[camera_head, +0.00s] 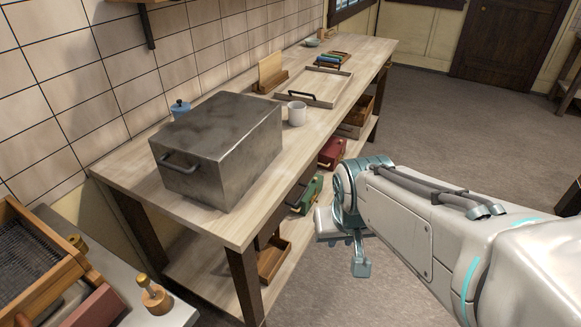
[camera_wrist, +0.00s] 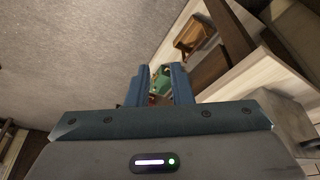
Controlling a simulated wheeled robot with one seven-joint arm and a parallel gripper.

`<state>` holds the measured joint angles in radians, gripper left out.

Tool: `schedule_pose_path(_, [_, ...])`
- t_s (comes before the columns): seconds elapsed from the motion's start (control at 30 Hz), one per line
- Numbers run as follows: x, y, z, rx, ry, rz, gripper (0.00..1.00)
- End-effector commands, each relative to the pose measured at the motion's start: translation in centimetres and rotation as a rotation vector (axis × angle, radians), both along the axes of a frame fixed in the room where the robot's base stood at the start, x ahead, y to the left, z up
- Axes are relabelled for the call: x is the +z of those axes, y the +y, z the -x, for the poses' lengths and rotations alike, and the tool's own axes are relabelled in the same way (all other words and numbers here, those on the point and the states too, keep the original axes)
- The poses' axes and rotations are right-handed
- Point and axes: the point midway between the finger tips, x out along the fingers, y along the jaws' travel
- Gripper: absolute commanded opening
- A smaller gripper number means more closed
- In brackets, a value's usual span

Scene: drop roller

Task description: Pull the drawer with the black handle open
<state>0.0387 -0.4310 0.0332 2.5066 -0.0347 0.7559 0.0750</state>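A dark drawer front (camera_head: 302,186) sits under the bench top, near the bench's middle. A dark curved handle (camera_head: 293,207) shows below it; whether it belongs to this drawer or to the green box (camera_head: 308,196) I cannot tell. My gripper (camera_head: 345,248) hangs in front of the bench, over the floor, to the right of these. In the wrist view its two fingers (camera_wrist: 161,82) stand apart with a gap between them, and nothing is held. The green box (camera_wrist: 160,80) shows through that gap, some way off. No black handle shows clearly in the wrist view.
A grey metal box (camera_head: 230,140) with its own dark handle, a white mug (camera_head: 297,113) and a tray (camera_head: 325,88) stand on the bench (camera_head: 215,222). A red box (camera_head: 332,152) and an open wooden box (camera_head: 272,258) are below. The grey floor (camera_head: 420,130) is clear.

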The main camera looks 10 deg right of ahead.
Motion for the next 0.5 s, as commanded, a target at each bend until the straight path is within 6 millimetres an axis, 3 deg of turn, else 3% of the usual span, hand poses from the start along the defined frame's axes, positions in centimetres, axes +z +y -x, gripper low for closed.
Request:
schedule_pose_path(0.03, [-1.8, -0.4, -1.5, -0.026, -0.017, 0.008, 0.2])
schedule_pose_path(0.3, [-10.1, -1.9, -10.5, -0.142, -0.216, -0.033, 0.2])
schedule_pose_path(0.5, [-16.4, -1.4, -15.4, -0.212, -0.364, -0.193, 0.2])
